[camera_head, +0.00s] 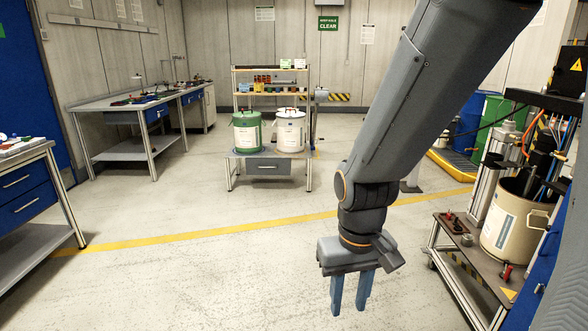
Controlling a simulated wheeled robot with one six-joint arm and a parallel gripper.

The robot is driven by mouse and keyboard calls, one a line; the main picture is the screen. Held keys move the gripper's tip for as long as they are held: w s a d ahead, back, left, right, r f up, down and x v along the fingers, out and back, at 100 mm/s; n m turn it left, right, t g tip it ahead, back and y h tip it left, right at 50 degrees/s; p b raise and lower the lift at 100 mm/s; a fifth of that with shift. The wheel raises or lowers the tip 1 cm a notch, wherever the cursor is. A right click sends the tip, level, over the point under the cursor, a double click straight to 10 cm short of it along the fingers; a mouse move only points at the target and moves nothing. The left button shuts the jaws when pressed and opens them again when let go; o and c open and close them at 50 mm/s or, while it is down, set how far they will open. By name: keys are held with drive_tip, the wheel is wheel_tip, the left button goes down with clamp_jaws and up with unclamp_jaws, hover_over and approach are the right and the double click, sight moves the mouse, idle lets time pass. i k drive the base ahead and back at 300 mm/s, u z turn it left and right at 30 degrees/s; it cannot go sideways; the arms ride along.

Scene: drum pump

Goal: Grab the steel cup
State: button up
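My gripper (350,303) hangs at the lower middle, pointing down above the bare floor. Its two blue-grey fingers are apart, with nothing between them. A few small dark and red items (457,226) lie on the low cart (447,262) at the right, too small to tell apart. The gripper is to the left of this cart and clear of it.
A beige drum (505,235) with hoses stands on the cart. A green drum (247,132) and a white drum (291,130) stand on a low table (265,181) at the back. Workbenches (110,118) line the left. The middle floor is clear.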

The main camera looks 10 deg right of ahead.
sight(467, 240)
drive_tip(key=z, duration=0.25)
drive_tip(key=i, duration=1.7)
drive_tip(key=z, duration=0.95)
drive_tip(key=i, duration=1.6)
drive_tip(key=z, duration=0.55)
